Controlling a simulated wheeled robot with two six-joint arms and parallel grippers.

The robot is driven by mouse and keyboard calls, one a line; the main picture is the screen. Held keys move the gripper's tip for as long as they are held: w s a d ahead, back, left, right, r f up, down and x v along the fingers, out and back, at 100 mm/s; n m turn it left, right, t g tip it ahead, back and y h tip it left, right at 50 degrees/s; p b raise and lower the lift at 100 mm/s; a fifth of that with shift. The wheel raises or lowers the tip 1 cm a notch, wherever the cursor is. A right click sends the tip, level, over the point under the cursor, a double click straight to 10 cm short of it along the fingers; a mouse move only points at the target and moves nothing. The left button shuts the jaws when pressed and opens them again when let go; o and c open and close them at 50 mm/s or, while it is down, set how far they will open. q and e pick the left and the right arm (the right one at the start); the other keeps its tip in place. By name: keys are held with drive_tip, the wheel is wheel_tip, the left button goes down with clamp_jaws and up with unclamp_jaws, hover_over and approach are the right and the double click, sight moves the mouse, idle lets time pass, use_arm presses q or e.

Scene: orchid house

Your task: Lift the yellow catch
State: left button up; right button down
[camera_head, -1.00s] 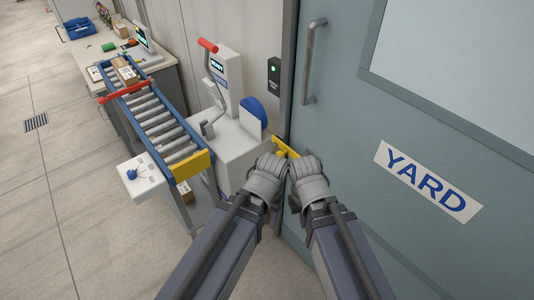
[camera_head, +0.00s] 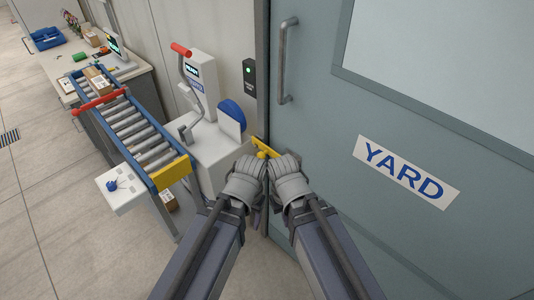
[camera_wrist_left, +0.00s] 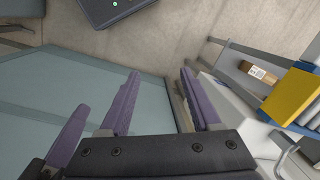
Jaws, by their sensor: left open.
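The yellow catch (camera_head: 268,146) is a small bar at the left edge of the grey-blue YARD door (camera_head: 330,150), just beyond my two grippers in the head view. Its lower end is partly hidden by them. My left gripper (camera_head: 256,162) is just below and left of the catch. My right gripper (camera_head: 276,162) is close beside it, to the right; its fingers are hidden. In the left wrist view my left gripper (camera_wrist_left: 160,100) shows spread purple fingers with nothing between them. I cannot tell whether either gripper touches the catch.
A pull handle (camera_head: 286,60) stands higher on the door. A reader with a green light (camera_head: 249,78) is on the wall beside it. A white machine with a red-tipped lever (camera_head: 181,50) and a roller conveyor (camera_head: 133,125) stand to the left. Bare floor (camera_head: 60,220) lies at lower left.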

use_arm(q)
drive_tip(key=shift+o, duration=0.7)
drive_tip(key=w+a+f+n+b, duration=0.1)
drive_tip(key=w+a+f+b, duration=0.1)
drive_tip(key=f+b, duration=0.9)
drive_tip(key=w+a+f+n+h+b, duration=0.1)
drive_tip(key=a+f+b, duration=0.3)
drive_tip(key=f+b, duration=0.7)
drive_tip(key=shift+w+f+t, duration=0.3)
drive_tip(key=shift+w, duration=0.55)
drive_tip(key=m+t+h+b, duration=0.7)
drive_tip(key=t+h+b, duration=0.3)
drive_tip(key=t+h, duration=0.25)
approach(261, 156)
drive_tip(key=w+d+f, duration=0.1)
drive_tip(key=w, duration=0.2)
drive_tip(key=shift+h, duration=0.25)
drive_tip(key=shift+f+x, duration=0.15)
drive_tip(key=shift+x, duration=1.85)
drive_tip(key=shift+f+x, duration=0.15)
drive_tip(key=shift+x, duration=1.9)
